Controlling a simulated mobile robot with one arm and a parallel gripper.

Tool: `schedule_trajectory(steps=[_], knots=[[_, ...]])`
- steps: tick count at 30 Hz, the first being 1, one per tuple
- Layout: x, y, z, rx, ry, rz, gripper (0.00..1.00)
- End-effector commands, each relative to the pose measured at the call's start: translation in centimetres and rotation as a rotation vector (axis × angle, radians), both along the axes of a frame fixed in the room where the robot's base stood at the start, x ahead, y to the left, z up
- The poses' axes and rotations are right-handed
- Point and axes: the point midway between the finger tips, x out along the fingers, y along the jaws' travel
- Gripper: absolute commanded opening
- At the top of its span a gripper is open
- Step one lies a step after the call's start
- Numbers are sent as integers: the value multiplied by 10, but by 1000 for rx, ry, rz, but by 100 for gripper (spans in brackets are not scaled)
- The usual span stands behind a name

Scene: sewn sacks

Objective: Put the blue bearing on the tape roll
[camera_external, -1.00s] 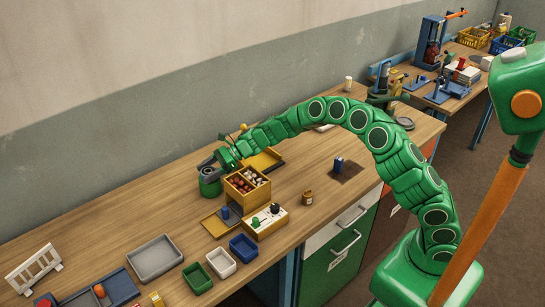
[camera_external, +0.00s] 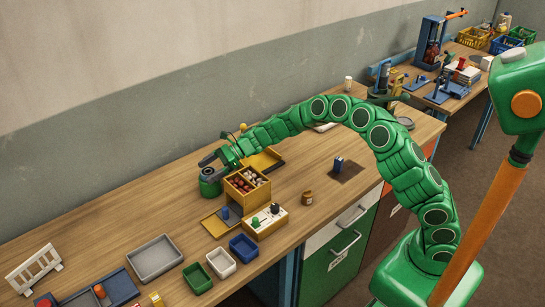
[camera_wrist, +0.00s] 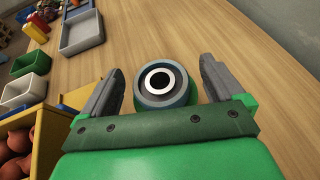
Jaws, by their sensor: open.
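A blue-grey bearing with a pale inner ring (camera_wrist: 157,78) shows in the wrist view between my open fingers, with a gap on each side. It appears to lie on top of a wider round piece (camera_wrist: 166,105), which I take to be the tape roll. In the external view this is a short green cylinder (camera_external: 210,187) with a dark ring on top (camera_external: 208,173), left of the yellow box. My gripper (camera_external: 214,158) is open just above and behind it, and also shows in the wrist view (camera_wrist: 161,68). The exact contact between bearing and roll is hard to see.
A button box (camera_external: 267,221) and small green, white and blue trays (camera_external: 244,248) lie in front. A grey tray (camera_external: 155,259) is further left. The wood left of the cylinder is clear.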

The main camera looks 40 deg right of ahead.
Motion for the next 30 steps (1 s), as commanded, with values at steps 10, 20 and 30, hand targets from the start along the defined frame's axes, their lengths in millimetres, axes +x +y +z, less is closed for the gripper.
schedule_trajectory(steps=[10,20,30], knots=[[-13,-50,23,2,-1,-1,95],[-23,-89,39,1,-2,-1,95],[-27,-99,43,0,-1,0,95]])
